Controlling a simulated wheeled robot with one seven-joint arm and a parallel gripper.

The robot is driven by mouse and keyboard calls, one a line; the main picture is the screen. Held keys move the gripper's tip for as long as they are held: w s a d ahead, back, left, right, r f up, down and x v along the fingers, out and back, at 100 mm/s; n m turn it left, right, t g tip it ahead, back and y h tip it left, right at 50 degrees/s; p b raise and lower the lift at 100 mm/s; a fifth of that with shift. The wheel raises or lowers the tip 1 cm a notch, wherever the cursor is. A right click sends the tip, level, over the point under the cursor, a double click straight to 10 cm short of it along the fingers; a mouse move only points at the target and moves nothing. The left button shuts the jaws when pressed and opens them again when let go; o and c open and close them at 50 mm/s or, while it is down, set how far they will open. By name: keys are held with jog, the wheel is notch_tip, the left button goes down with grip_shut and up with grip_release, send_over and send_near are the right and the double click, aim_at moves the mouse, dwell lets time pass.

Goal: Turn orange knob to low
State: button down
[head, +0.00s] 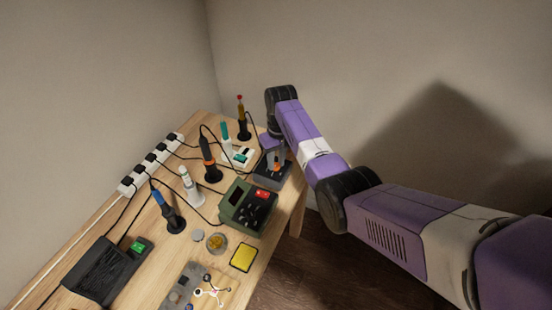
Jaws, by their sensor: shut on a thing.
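The orange knob (277,168) shows as a small orange spot on a dark grey station (264,180) near the right edge of the table. My gripper (275,163) points down at the station from above, with its fingers at the knob. It is shut on the orange knob. The fingers hide much of the knob, and its pointer and any low mark are too small or covered to read.
A green station (235,214) with a red part stands just in front. Several soldering irons stand in holders, including an orange-banded one (208,150) and a blue one (166,200). A white power strip (150,165) and cables run along the back. A yellow sponge (243,257) lies near the front edge.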

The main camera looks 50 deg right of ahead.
aim_at(277, 164)
jog(key=shift+m, duration=0.6)
jog(key=c, duration=1.1)
grip_release()
jog(key=shift+c, duration=0.2)
jog(key=shift+s+d+r, duration=0.1)
jog(key=shift+d+r, duration=0.05)
jog(key=shift+r, duration=1.85)
jog(key=shift+d+r, duration=0.1)
jog(key=shift+r, duration=1.85)
